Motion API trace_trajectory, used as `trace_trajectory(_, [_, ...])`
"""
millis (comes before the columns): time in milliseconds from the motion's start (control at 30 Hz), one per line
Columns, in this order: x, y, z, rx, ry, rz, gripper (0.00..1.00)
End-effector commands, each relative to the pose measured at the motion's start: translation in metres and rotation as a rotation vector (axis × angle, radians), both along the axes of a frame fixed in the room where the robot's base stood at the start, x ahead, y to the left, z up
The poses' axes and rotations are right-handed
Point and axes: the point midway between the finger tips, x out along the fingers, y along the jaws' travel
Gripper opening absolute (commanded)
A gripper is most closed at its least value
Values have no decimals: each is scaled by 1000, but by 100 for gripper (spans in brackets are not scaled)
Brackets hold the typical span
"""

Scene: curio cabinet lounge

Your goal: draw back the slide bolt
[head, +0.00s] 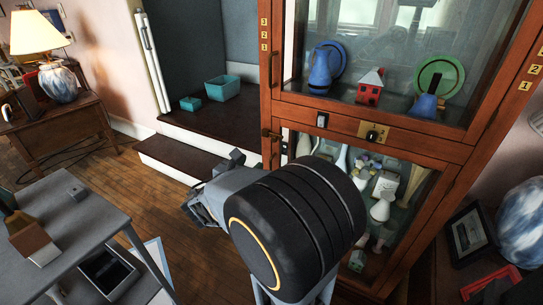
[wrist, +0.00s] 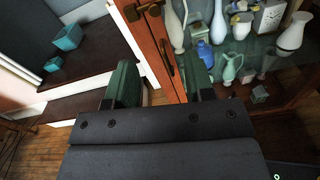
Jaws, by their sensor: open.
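The tall wooden cabinet (head: 360,133) has glass upper and lower doors. A small brass fitting (head: 270,133), which looks like the slide bolt, is on its left frame between the doors. In the wrist view, this brass fitting (wrist: 142,10) shows at the top edge, partly cut off. A dark vertical pull (wrist: 166,55) is below it on the lower door. My gripper (wrist: 159,80) is open and empty, its two green-padded fingers on either side of the cabinet's left frame in the picture. In the head view, my gripper (head: 200,203) is left of the lower door, apart from the fitting.
A brass plate with a dark knob (head: 372,134) and a small switch-like plate (head: 322,120) are on the middle rail. Teal boxes (head: 222,89) sit on a dark ledge at left. A grey table (head: 85,220) stands at near left; wooden floor lies between.

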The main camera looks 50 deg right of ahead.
Motion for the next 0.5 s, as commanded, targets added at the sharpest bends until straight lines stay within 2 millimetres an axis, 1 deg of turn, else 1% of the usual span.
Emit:
trace_trajectory(33, [3,-2,-5,-18,12,9,49])
trace_trajectory(167, [8,-13,-5,-43,29,20,49])
trace_trajectory(267, [11,-29,-4,-45,29,18,49])
trace_trajectory(500, [23,-75,-5,-41,27,19,49])
